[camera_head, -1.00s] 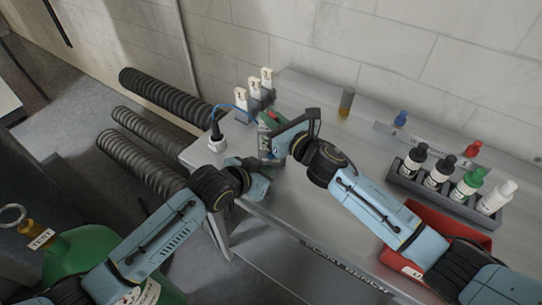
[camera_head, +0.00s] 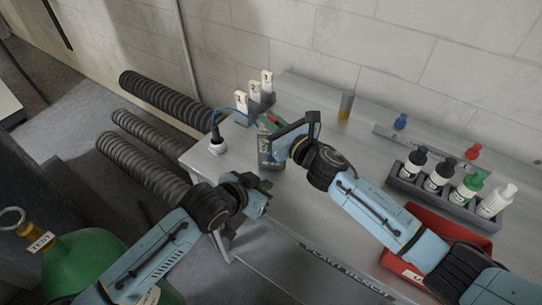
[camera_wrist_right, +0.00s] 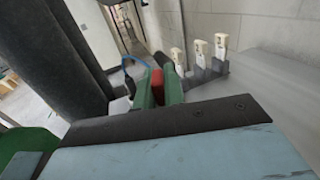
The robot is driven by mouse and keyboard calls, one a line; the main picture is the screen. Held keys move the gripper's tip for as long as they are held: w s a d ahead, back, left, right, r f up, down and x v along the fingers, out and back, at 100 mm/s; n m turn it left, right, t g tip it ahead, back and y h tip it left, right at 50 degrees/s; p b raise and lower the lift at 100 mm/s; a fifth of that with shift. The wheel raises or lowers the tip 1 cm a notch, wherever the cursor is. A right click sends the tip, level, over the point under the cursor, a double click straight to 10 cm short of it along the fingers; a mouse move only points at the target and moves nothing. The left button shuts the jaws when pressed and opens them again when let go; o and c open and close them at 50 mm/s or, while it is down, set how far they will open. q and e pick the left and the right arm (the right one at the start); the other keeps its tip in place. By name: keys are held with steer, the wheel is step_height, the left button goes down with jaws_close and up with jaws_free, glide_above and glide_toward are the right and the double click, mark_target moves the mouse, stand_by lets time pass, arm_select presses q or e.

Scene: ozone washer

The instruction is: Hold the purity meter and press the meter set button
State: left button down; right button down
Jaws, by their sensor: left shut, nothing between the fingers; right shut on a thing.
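The purity meter (camera_head: 265,152) is a grey-green upright box near the left end of the bench. A blue cable runs from it to a probe in a white cup (camera_head: 217,146). My right gripper (camera_head: 272,138) is shut on the meter from the right and partly covers it. The meter's green and red top (camera_wrist_right: 157,85) shows in the right wrist view. My left gripper (camera_head: 266,190) is shut and empty, in front of and below the meter, apart from it. The set button cannot be made out.
White numbered holders (camera_head: 254,92) stand behind the meter. A rack of dropper bottles (camera_head: 440,190) and a red bin (camera_head: 412,262) are at the right.

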steer(key=c, duration=1.4)
jaws_free()
steer(key=shift+s+d, duration=0.1)
